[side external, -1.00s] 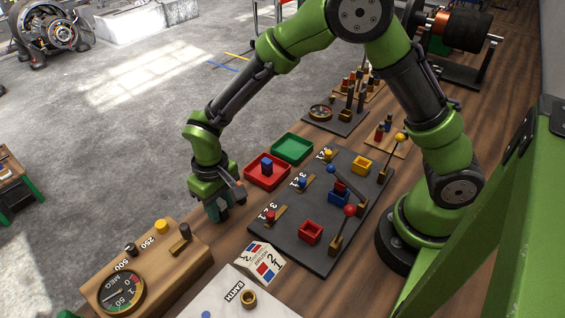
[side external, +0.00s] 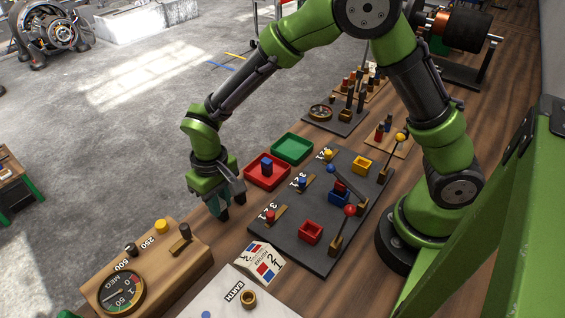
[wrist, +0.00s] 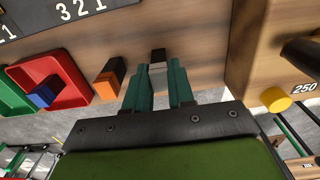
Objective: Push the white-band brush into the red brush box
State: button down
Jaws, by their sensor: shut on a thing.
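My gripper (side external: 224,213) is low over the wooden bench, left of the dark board. In the wrist view its teal fingers (wrist: 162,80) are closed on a small block with a dark end and a pale part, likely the white-band brush (wrist: 158,56); its band is not clear. In the side view the brush is too small or hidden to make out. The red brush box (side external: 310,232) is an open-topped box on the dark board (side external: 270,240), to the right of my gripper and apart from it.
A red tray (side external: 251,178) holding a blue block (side external: 267,164) and a green tray (side external: 292,149) stand behind. An orange-and-dark block (wrist: 107,80) is beside my fingers in the wrist view. A wooden meter box (side external: 165,265) is front left. A red-knobbed lever (side external: 345,222) stands beside the red box.

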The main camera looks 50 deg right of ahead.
jog(key=shift+r, duration=2.25)
notch_tip(320, 180, up, 5)
jog(key=s, duration=0.2)
jog(key=s+d+r, duration=0.1)
jog(key=s+d, duration=0.2)
jog(key=s, duration=0.5)
jog(key=s+d+r, duration=0.1)
jog(key=s+d, duration=0.2)
jog(key=s, duration=0.6)
jog(key=shift+d, duration=0.25)
jog(key=shift+f, duration=2.9)
jog(key=shift+f, duration=1.85)
